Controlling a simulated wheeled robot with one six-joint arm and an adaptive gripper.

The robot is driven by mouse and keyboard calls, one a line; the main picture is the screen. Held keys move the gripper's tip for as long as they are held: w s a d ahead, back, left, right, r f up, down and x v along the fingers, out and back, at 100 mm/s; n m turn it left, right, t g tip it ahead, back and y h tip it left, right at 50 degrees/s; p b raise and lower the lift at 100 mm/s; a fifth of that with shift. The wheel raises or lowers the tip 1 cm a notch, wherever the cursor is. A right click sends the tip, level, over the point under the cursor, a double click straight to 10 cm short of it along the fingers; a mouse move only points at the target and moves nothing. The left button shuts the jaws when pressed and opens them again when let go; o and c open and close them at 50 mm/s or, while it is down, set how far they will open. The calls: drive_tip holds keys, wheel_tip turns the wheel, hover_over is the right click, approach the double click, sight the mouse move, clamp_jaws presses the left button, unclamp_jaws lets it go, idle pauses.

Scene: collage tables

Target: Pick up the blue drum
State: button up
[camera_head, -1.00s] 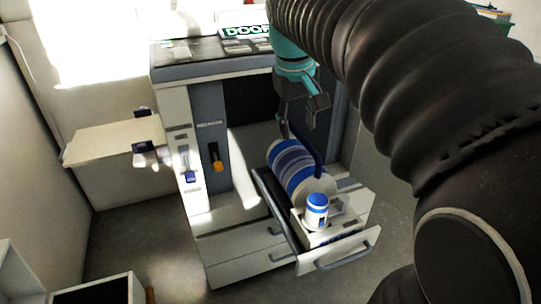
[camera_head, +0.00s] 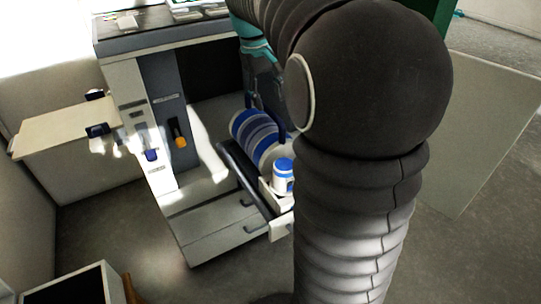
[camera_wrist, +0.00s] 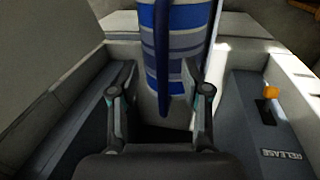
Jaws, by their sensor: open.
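The blue drum (camera_head: 256,137) is a large cylinder with blue and white bands and pale end faces. It sits in the open drawer of the grey machine, partly hidden by my arm in the head view. In the wrist view the drum (camera_wrist: 187,45) rises ahead, with a dark blue upright strip along its left side. My gripper (camera_wrist: 160,78) is open, its two fingers apart on either side of the drum's lower part in that view. I cannot tell whether they touch it. In the head view my gripper (camera_head: 262,100) is just above and behind the drum, partly hidden.
A small white-and-blue canister (camera_head: 283,180) stands in front of the drum by the drawer front (camera_head: 281,226). The grey machine (camera_head: 150,130) has an orange lever (camera_head: 180,142) and a side shelf (camera_head: 62,134). An open box (camera_head: 75,287) is at lower left. Floor is clear at right.

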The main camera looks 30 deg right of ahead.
sight(270, 110)
drive_tip(key=shift+w+d+f, duration=0.1)
drive_tip(key=shift+d+f, duration=0.1)
drive_tip(key=shift+f, duration=1.2)
drive_tip(key=shift+w+d+f, duration=0.1)
drive_tip(key=shift+d+f, duration=0.1)
drive_tip(key=shift+f, duration=1.15)
clamp_jaws()
drive_tip(key=shift+r, duration=0.1)
